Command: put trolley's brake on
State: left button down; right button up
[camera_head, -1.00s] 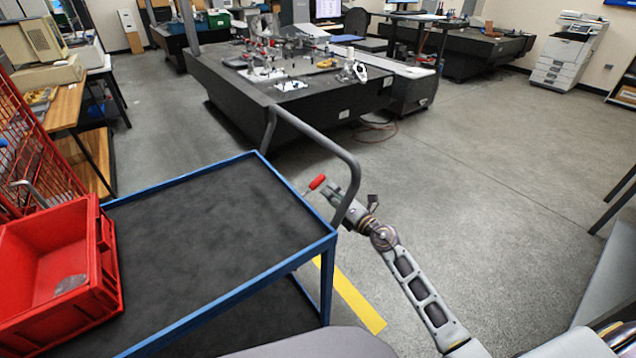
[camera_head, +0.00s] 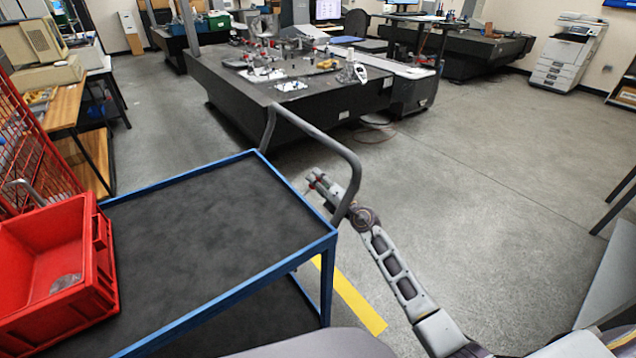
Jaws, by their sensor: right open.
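The trolley has a blue frame (camera_head: 235,287), a dark top shelf and a grey tube push handle (camera_head: 316,135) at its far right end. My right gripper (camera_head: 313,183) is open, just right of the trolley's far right corner. The trolley's wheels are hidden. My left gripper is out of view.
A red bin (camera_head: 52,262) sits on the shelf's left end, by a red mesh cage (camera_head: 30,150). A dark measuring table (camera_head: 290,100) stands beyond the trolley. A yellow floor stripe (camera_head: 350,297) runs below my right arm. The floor to the right is clear.

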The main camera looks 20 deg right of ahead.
jog(key=shift+w+a, duration=0.1)
jog(key=shift+w, duration=0.2)
grip_shut()
dwell(0.5)
